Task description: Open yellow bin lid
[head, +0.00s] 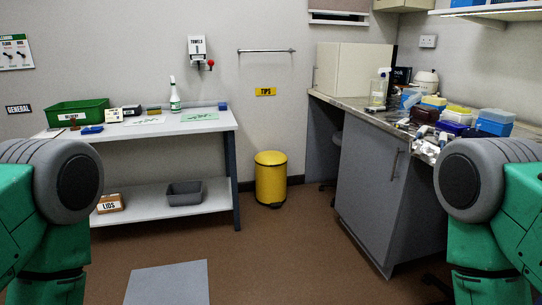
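The yellow bin (271,181) stands on the brown floor against the back wall, in the middle of the head view. It is upright and round, and its domed yellow lid (270,157) looks closed. A small dark shape at its front base may be a pedal, but it is too small to tell. My two arms show only as green and grey links at the left and right edges. Neither gripper is in view, and both arms are far from the bin.
A white two-level table (190,126) stands left of the bin, with a green crate (78,112) on top and a grey tray (184,193) below. A grey cabinet bench (366,190) crowded with boxes stands right. Floor before the bin is open, with a grey mat (168,284).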

